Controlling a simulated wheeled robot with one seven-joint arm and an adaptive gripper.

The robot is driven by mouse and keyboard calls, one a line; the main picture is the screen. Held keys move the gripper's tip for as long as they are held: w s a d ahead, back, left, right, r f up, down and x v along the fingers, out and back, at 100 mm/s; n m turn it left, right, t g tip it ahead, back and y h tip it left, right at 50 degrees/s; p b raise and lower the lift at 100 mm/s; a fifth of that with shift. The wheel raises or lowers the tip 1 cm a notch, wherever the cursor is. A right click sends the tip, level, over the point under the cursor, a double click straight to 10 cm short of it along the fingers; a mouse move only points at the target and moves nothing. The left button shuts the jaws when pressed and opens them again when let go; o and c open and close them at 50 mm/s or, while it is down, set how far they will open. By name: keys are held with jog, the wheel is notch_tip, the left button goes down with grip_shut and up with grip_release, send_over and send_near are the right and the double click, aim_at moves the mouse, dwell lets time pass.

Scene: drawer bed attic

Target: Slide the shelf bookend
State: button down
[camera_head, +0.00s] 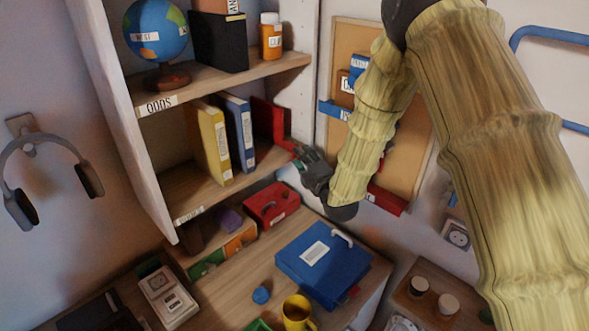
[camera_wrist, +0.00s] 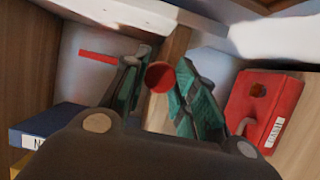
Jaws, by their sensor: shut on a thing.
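The red bookend (camera_head: 268,122) stands on the middle shelf, a little right of the blue binder (camera_head: 240,130) and the yellow binder (camera_head: 212,142). My gripper (camera_head: 300,164) is at the right front of that shelf, at the bookend's near end. In the wrist view, a round red piece (camera_wrist: 158,77) sits between the green-padded fingers, and they are shut on it. It seems to be part of the bookend, though the join is hidden. A thin red strip (camera_wrist: 100,57) shows to its left. The blue binder also shows at the lower left (camera_wrist: 50,122).
A red cash box (camera_head: 272,204) stands below the shelf, close under my gripper; it also shows in the wrist view (camera_wrist: 262,108). A globe (camera_head: 157,40) and an orange bottle (camera_head: 271,38) stand on the shelf above. A blue case (camera_head: 325,265) lies on the desk.

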jog(key=shift+w+d+r+b, duration=0.1)
jog(key=shift+w+d+b, duration=0.3)
jog(key=shift+w+d, duration=0.7)
jog(key=c, duration=1.3)
grip_release()
jog(key=shift+o, duration=1)
jog(key=shift+w+d, duration=0.1)
jog(key=shift+d, duration=0.05)
